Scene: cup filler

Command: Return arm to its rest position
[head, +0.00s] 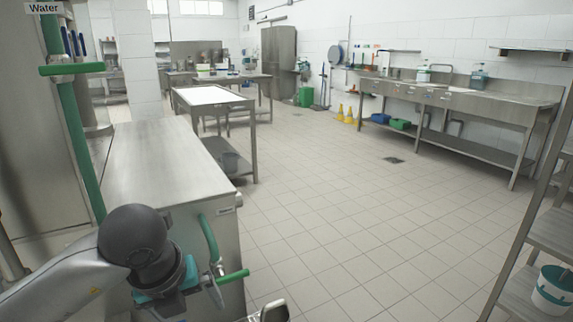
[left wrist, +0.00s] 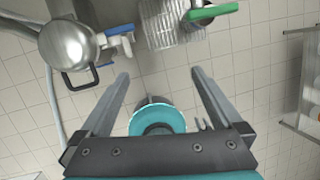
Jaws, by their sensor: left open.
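My left arm (head: 145,245) comes in from the lower left in the head view, in front of the steel counter (head: 165,160). Its gripper fingers cannot be made out there. In the left wrist view my left gripper (left wrist: 160,74) has its two fingers wide apart, with nothing held between them. The fingers touch nothing that I can see.
A green-handled fitting (head: 235,276) is close beside my arm. The left wrist view shows a round steel vessel (left wrist: 68,44) and a green handle (left wrist: 214,11) beyond the fingers. A metal shelf (head: 545,235) stands at right. The tiled floor (head: 330,220) between is clear.

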